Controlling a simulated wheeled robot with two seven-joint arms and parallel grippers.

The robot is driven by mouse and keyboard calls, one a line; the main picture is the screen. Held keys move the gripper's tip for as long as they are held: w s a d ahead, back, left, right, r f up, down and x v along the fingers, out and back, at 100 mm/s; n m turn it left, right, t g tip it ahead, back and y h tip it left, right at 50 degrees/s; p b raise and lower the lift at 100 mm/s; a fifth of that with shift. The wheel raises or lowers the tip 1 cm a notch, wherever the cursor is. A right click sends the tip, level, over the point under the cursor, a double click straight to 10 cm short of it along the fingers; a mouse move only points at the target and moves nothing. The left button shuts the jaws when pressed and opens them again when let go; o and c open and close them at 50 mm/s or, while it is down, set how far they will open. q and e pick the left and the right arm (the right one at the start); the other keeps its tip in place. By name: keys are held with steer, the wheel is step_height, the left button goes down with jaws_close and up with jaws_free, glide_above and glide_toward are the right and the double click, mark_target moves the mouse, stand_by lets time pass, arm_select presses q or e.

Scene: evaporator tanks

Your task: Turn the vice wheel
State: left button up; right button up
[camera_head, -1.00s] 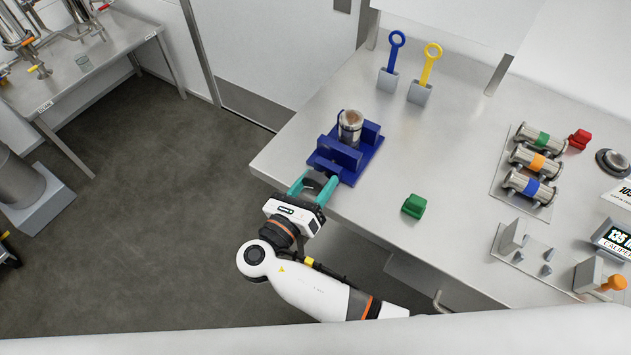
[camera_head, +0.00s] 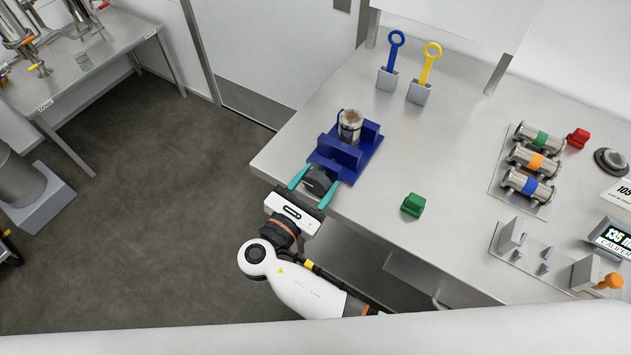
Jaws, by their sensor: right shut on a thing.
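The blue vice (camera_head: 341,157) sits at the left front corner of the steel bench. A metal cylinder (camera_head: 349,124) stands upright between its jaws. The dark round vice wheel (camera_head: 317,181) is at the vice's near end, at the bench edge. My right gripper (camera_head: 312,184) has its two teal fingers on either side of the wheel and is shut on it. My left gripper is not in view.
A green block (camera_head: 413,205) lies right of the vice. Blue (camera_head: 392,62) and yellow (camera_head: 426,73) ring-handled tools stand in holders behind. Banded metal cylinders (camera_head: 530,162) lie on a rack at right. The bench between is clear.

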stand_by(0.5)
steer(key=o, duration=0.7)
steer(key=shift+w+d, duration=0.1)
